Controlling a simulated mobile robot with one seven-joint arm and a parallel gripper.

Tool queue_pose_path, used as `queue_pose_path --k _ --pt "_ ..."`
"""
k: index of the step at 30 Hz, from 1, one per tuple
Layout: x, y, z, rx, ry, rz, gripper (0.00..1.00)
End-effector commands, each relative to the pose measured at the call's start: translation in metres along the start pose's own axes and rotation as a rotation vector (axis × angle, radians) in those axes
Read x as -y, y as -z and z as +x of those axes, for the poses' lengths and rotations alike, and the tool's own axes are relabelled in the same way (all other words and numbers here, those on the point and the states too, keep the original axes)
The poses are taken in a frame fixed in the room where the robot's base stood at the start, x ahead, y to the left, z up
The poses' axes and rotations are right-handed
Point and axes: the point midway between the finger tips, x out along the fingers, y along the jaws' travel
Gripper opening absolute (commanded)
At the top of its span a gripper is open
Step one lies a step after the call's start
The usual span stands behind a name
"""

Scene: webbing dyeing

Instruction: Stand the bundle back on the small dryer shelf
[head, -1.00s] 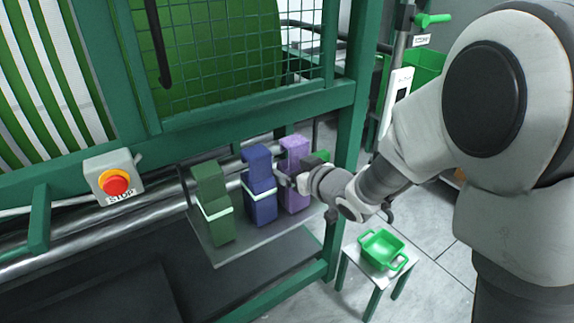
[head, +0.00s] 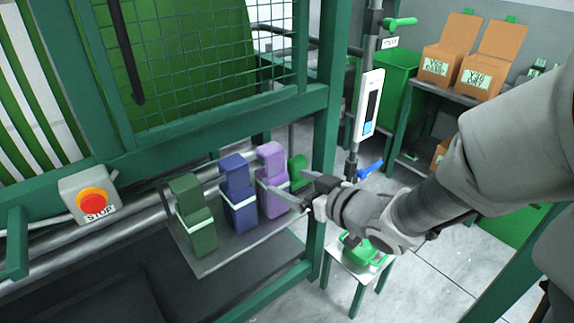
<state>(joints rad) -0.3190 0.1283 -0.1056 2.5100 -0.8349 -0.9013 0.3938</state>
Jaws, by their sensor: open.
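Three banded bundles stand upright in a row on the small dryer shelf (head: 212,268). The green bundle (head: 197,228) is at the left, the blue bundle (head: 239,206) in the middle and the purple bundle (head: 270,167) at the right. My gripper (head: 297,189) is open just right of the purple bundle, with its fingers pointing left towards it. One finger overlaps the purple bundle's right side in the picture; I cannot tell whether they touch. No bundle shows between the fingers.
A red stop button (head: 92,201) is on the frame at the left. A green post (head: 325,140) stands close behind my gripper. A small stool (head: 343,271) with a green basin is below my wrist. Boxes (head: 447,62) stand on a shelf at the back right.

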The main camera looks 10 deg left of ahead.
Motion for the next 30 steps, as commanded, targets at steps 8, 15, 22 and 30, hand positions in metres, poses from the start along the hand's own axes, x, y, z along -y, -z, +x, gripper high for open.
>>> queue_pose_path --k 8,15,22,30 --pt "-0.003 0.001 -0.009 0.003 -0.011 -0.002 0.92" --pt "-0.058 0.011 -0.044 0.103 -0.26 -0.014 0.92" --pt "-0.109 0.011 -0.129 0.296 -0.577 0.086 0.92" --pt "-0.088 -0.009 -0.23 0.53 -0.746 0.326 0.92"
